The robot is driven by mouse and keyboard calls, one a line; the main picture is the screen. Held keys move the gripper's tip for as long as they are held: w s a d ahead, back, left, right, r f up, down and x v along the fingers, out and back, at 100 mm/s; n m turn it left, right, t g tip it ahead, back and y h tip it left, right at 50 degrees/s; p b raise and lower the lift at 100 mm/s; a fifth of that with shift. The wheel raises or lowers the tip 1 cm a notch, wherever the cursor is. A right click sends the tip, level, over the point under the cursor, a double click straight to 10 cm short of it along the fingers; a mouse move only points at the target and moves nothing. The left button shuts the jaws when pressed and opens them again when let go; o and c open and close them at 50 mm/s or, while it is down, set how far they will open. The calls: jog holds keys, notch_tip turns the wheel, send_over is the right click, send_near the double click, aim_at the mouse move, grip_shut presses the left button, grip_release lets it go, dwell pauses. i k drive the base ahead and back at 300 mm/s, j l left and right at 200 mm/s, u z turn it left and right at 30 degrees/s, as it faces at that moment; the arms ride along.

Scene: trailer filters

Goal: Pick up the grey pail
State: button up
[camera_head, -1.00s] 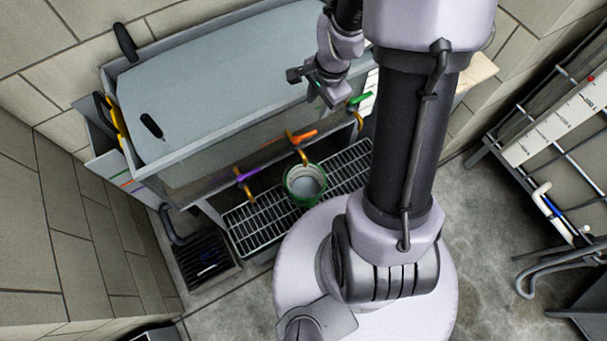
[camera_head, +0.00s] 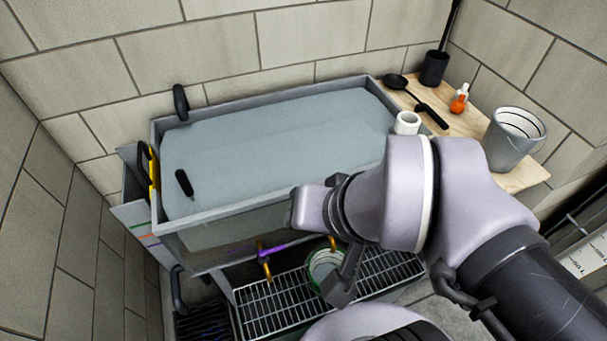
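The grey pail (camera_head: 508,146) stands upright at the right end of a wooden shelf, beside the trough. Its top is open, with dark ring lines inside. A dark angular part hangs below the links, in front of a green-rimmed pail (camera_head: 322,264) on the rack. I cannot tell whether that part belongs to my gripper. Nothing is seen touching the grey pail.
A white cup (camera_head: 407,123), a black ladle (camera_head: 418,102), an orange-and-white bottle (camera_head: 459,99) and a dark holder (camera_head: 434,68) share the shelf (camera_head: 466,124). The water-filled trough (camera_head: 275,145) lies left, with a metal rack (camera_head: 275,304) below. Block walls close in behind.

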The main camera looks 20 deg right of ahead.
aim_at(506, 142)
jog(key=z, duration=1.85)
jog(key=i+l+u, duration=0.15)
jog(key=i+l, duration=0.55)
jog(key=i+l+u, duration=0.1)
jog(key=i+l, duration=0.55)
jog(key=l, duration=0.15)
